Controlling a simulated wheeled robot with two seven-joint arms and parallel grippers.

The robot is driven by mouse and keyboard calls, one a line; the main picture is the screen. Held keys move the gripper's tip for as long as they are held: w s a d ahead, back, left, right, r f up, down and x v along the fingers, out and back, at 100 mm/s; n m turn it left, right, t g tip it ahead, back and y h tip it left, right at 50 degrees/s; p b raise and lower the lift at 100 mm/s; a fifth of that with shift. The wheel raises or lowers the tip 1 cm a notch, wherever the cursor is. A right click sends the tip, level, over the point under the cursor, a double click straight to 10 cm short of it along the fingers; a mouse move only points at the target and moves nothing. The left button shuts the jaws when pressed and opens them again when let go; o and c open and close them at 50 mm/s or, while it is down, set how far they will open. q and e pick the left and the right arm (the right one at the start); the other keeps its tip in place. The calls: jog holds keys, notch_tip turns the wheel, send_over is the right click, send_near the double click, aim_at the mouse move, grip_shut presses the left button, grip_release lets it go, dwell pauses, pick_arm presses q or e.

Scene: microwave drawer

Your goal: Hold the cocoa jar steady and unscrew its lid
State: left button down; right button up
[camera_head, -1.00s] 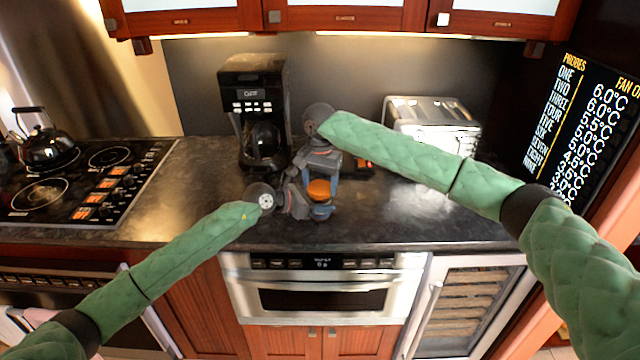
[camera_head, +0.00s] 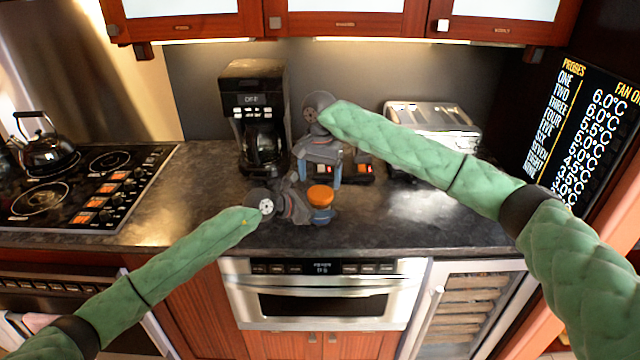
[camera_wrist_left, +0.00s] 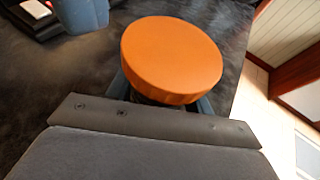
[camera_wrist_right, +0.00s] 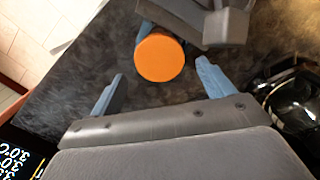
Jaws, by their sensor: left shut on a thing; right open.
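The cocoa jar stands upright on the dark counter, topped by a round orange lid (camera_head: 320,194). The lid also shows in the left wrist view (camera_wrist_left: 172,58) and in the right wrist view (camera_wrist_right: 160,57). My left gripper (camera_head: 318,212) is shut on the jar's body below the lid, coming from the left; its fingers hide most of the body. My right gripper (camera_head: 322,178) is open and empty, pointing down behind the jar. In the right wrist view its blue fingers (camera_wrist_right: 162,85) are spread apart, with the lid beyond them and not between the tips.
A black coffee maker (camera_head: 258,115) stands behind and left of the jar. A steel toaster (camera_head: 432,125) is at the back right. A stove with a kettle (camera_head: 45,150) is at far left.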

aim_at(320, 192)
jog(key=shift+d+r, duration=0.1)
jog(key=shift+r, duration=1.5)
jog(key=shift+c, duration=0.3)
jog(key=shift+w+f, duration=0.1)
jog(key=shift+f, duration=3.7)
jog(key=c, duration=0.8)
jog(key=o, duration=1.1)
jog(key=shift+r, duration=0.1)
